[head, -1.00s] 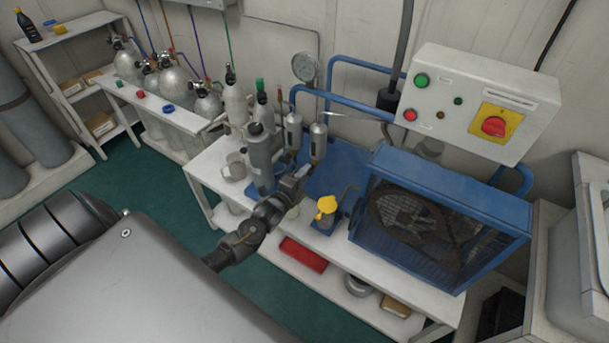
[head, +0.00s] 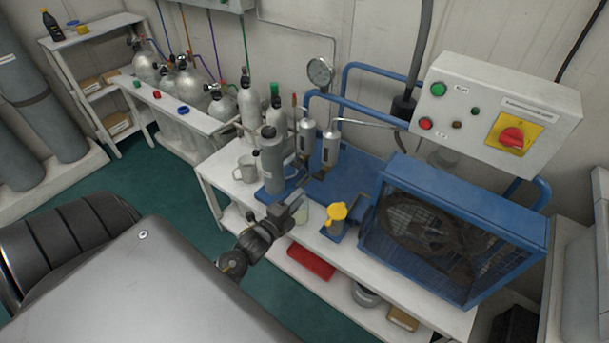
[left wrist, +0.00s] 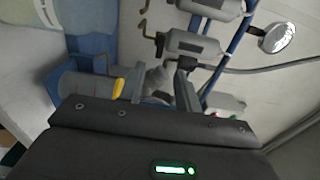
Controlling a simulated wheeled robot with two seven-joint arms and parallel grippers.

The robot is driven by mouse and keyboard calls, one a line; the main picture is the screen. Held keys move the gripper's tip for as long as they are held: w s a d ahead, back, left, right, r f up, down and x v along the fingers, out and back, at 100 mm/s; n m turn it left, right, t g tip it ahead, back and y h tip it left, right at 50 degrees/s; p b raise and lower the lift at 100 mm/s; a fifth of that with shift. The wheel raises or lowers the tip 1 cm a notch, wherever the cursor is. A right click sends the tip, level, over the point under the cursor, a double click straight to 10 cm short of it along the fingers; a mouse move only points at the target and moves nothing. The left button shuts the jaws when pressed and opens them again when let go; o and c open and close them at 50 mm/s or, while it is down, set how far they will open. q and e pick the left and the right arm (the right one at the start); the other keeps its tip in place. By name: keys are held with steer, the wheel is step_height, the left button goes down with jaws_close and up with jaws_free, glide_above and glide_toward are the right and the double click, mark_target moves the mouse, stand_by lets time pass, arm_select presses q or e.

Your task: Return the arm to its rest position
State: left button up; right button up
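My left arm comes in from the lower left in the head view. Its dark gripper (head: 297,198) is over the front edge of the white bench (head: 226,192), in front of the grey bottle (head: 270,165) and left of the yellow-topped blue item (head: 336,214). I see nothing clearly held, but the fingers overlap in the view and their gap is unclear. The left wrist view shows the dark gripper body (left wrist: 150,130) with a green light, and bench fittings beyond it. My right gripper is not in view.
A blue caged compressor (head: 455,230) stands on the bench's right. A grey control box (head: 490,105) with a red knob is above it. Silver filter cylinders (head: 330,147) and a gauge (head: 320,71) are behind the gripper. Green floor (head: 150,195) is clear at left.

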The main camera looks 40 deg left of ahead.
arm_select(q)
steer(key=shift+s, duration=0.35)
stand_by(0.3)
